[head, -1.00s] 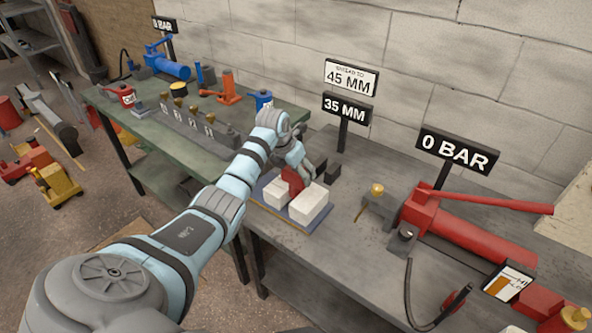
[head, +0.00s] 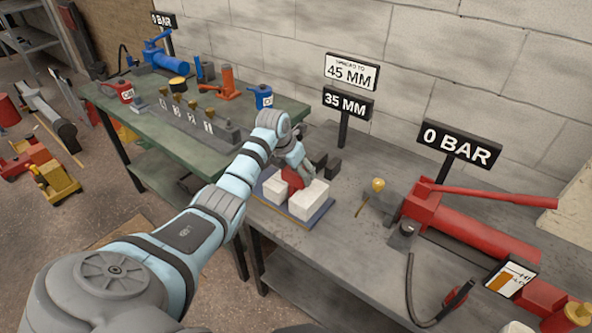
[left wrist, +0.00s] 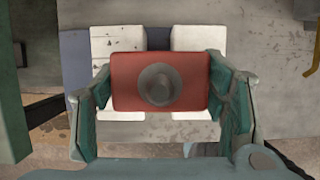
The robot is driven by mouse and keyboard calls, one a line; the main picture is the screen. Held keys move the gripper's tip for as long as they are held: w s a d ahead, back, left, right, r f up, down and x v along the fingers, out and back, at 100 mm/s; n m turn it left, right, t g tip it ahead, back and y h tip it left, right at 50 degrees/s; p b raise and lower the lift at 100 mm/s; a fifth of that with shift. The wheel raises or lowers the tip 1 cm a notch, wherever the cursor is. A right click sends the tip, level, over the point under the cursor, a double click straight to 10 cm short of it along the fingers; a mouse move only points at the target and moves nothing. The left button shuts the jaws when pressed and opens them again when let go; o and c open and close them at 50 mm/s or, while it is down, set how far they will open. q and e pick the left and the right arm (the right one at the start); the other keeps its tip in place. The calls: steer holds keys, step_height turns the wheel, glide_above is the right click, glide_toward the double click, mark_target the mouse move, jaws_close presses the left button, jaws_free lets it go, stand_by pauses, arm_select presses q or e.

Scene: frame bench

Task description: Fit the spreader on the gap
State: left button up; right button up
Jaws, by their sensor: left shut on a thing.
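The red spreader (left wrist: 130,92), with a round grey knob on its face, is held between the fingers of my left gripper (left wrist: 160,102). In the head view the spreader (head: 293,178) is at the two white blocks, the left one (head: 273,190) and the right one (head: 312,203). In the left wrist view the dark gap (left wrist: 158,38) between the blocks lines up roughly with the middle of the spreader, which hides the rest of it. I cannot tell whether the spreader touches the blocks or reaches into the gap. My right gripper is out of view.
The blocks stand on a blue-grey plate (head: 302,224) on the grey bench. A sign behind reads 35 MM (head: 347,103), below one reading 45 MM (head: 351,72). A red pump (head: 470,230) with a 0 BAR sign (head: 459,145) stands right. A green bench (head: 160,138) holds tools.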

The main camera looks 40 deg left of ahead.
arm_select(q)
steer(key=shift+f+b, duration=0.55)
steer(key=shift+f, duration=0.25)
steer(key=o, duration=2)
steer(key=shift+o, duration=0.2)
steer(key=shift+s+r, duration=0.1)
steer(key=v, duration=1.2)
